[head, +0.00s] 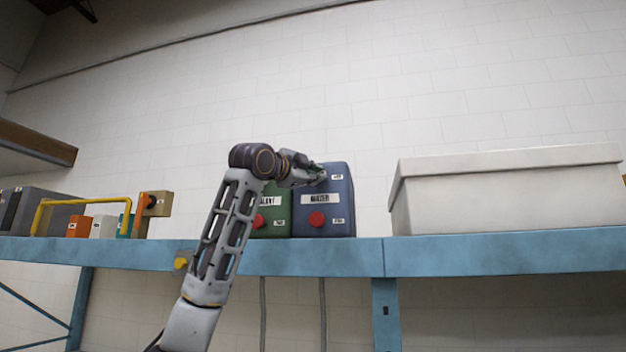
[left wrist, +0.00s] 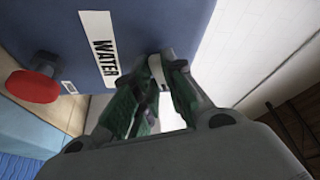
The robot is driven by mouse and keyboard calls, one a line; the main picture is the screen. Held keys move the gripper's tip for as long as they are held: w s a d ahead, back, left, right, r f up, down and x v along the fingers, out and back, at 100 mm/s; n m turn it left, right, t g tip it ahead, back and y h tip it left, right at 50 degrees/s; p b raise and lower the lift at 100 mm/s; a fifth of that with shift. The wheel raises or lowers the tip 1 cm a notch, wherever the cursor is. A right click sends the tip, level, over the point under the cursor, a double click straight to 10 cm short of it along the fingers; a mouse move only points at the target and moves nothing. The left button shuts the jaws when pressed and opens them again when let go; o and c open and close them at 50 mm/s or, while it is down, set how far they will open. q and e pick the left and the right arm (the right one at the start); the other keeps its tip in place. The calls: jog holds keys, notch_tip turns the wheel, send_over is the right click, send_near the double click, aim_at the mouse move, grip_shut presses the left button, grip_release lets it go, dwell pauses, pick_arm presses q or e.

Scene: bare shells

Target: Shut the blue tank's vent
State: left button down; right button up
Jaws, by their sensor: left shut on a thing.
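The blue tank (head: 342,205) stands on the blue shelf, with a white name label and a red knob (head: 317,218) on its front. In the left wrist view the tank (left wrist: 135,22) fills the upper left, its label (left wrist: 99,47) reads WATER, and the red knob (left wrist: 33,86) shows at the left. My left gripper (head: 318,174) is at the upper front of the tank. In the left wrist view its green-padded fingers (left wrist: 160,76) are shut on a small part at the tank face, apparently the vent, mostly hidden by the fingers. My right gripper is not in view.
A green tank (head: 273,212) with its own red knob stands close on the left, partly behind my arm. A large pale box (head: 510,200) is on the shelf (head: 450,254) at the right. A yellow rail (head: 85,201) and small blocks stand at the left.

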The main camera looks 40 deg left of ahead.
pick_arm(q)
jog(key=n, duration=0.1)
jog(key=n+b, duration=0.1)
jog(key=n+t+y, duration=0.1)
jog(key=shift+w+d+f+n, duration=0.1)
jog(key=shift+d+f+n, duration=0.05)
jog(key=shift+f+n, duration=0.2)
jog(key=n+y+b, duration=0.1)
jog(key=n, duration=0.1)
jog(key=n+y, duration=0.1)
jog(key=n, duration=0.2)
jog(key=shift+d+y+b, duration=0.1)
jog(key=shift+y+b, duration=0.2)
jog(key=shift+b, duration=0.1)
jog(key=n+y, duration=0.1)
jog(key=n, duration=0.2)
jog(key=n+y+b, duration=0.1)
jog(key=n, duration=0.2)
jog(key=shift+w+d+y, duration=0.1)
jog(key=shift+d+y, duration=0.05)
jog(key=shift+y, duration=0.25)
jog(key=shift+r+n+g+y, duration=0.1)
jog(key=shift+n+g+y, duration=0.2)
jog(key=shift+n+y, duration=1)
jog(key=shift+n+h, duration=0.4)
jog(key=shift+n, duration=0.15)
jog(key=c, duration=1.5)
grip_release()
